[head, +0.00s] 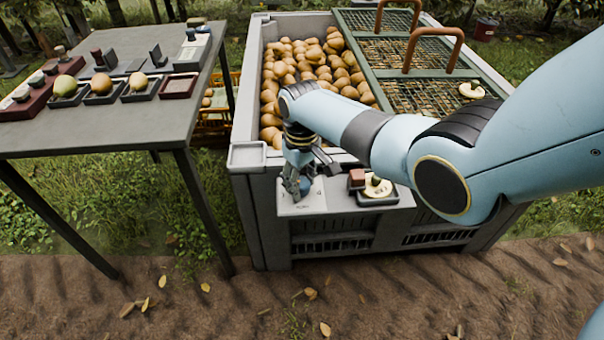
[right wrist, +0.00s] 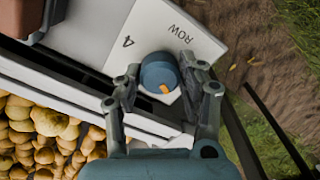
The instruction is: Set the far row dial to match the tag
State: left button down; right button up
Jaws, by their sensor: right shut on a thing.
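A blue dial (right wrist: 158,70) with an orange pointer mark stands on a white plate (right wrist: 185,38) printed "ROW" and "4". The orange mark faces the lower side in the right wrist view, away from the "4". In the head view the white plate (head: 315,197) lies on the near ledge of the large grey bin. My right gripper (head: 297,182) points down over it. In the right wrist view its fingers (right wrist: 161,84) are closed on the dial from both sides. The rest of the scale is hidden. I cannot make out a tag. My left gripper is out of view.
A dark tray (head: 378,200) with a pale round piece sits right of the plate. A grey table (head: 100,132) with pears in small trays stands left.

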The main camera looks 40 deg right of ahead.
jog(key=m+p, duration=0.1)
jog(key=m, duration=0.2)
jog(key=shift+r+m+p, duration=0.15)
jog(key=shift+m+p, duration=0.25)
jog(key=m+p, duration=0.1)
jog(key=m, duration=0.3)
jog(key=shift+m, duration=0.3)
jog(key=m+p, duration=0.1)
jog(key=m, duration=0.4)
jog(key=shift+m+p, duration=0.4)
jog(key=shift+m, duration=2.1)
jog(key=o, duration=1.2)
jog(key=shift+c, duration=0.2)
